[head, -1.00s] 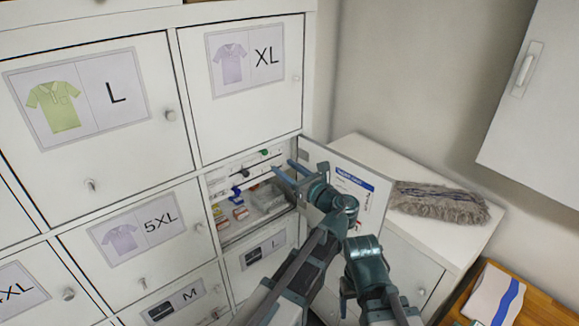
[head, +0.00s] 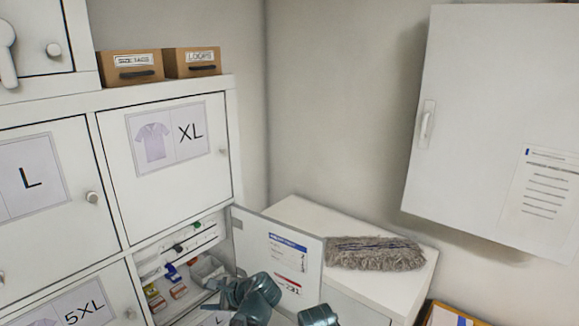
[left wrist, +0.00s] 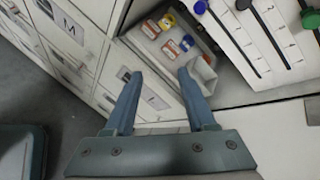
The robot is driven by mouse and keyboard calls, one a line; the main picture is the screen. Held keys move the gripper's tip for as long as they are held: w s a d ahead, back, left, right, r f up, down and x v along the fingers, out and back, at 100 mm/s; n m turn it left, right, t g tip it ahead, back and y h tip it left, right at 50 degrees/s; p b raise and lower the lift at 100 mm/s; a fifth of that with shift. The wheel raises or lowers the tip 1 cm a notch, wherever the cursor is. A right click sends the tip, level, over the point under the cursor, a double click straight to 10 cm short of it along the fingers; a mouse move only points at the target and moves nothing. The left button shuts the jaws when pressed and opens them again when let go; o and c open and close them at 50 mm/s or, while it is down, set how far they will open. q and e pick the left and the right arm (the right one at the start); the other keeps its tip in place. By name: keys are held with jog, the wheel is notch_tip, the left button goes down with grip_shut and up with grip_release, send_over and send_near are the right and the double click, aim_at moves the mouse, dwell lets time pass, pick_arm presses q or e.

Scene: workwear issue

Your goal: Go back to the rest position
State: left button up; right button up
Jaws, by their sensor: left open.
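My left gripper (head: 218,292) is at the bottom of the head view, in front of the open cubby. In the left wrist view my left gripper (left wrist: 160,80) shows two blue fingers spread apart with nothing between them. Beyond the fingertips is the open cubby with small boxes and bottles (left wrist: 168,32) inside. A teal part of my arms shows at the bottom edge of the head view. My right gripper cannot be made out.
The cubby's open door (head: 290,262) stands out to the right of my left gripper. A white low cabinet (head: 385,290) carries a grey mop head (head: 375,254). Closed lockers, including the XL door (head: 170,165), are on the left. A wall cabinet (head: 480,110) hangs at the right.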

pick_arm(q)
jog(key=s+d+f+n+g+h, duration=0.4)
jog(key=s+d+f+n+h, duration=0.3)
jog(key=s+f+n+h, duration=0.55)
jog(key=s+d+f+y+b, duration=0.1)
jog(key=s+d+f+b, duration=0.1)
jog(key=d+f+b, duration=0.3)
jog(key=s+d+f+m+g+y+b, duration=0.1)
jog(key=s+d+f+y+b, duration=0.1)
jog(key=d+f+b, duration=0.4)
notch_tip(320, 180, down, 3)
jog(key=b, duration=0.6)
jog(key=shift+s+d, duration=0.15)
jog(key=shift+s, duration=0.1)
jog(key=shift+f+m+y, duration=0.1)
jog(key=shift+m+y, duration=0.15)
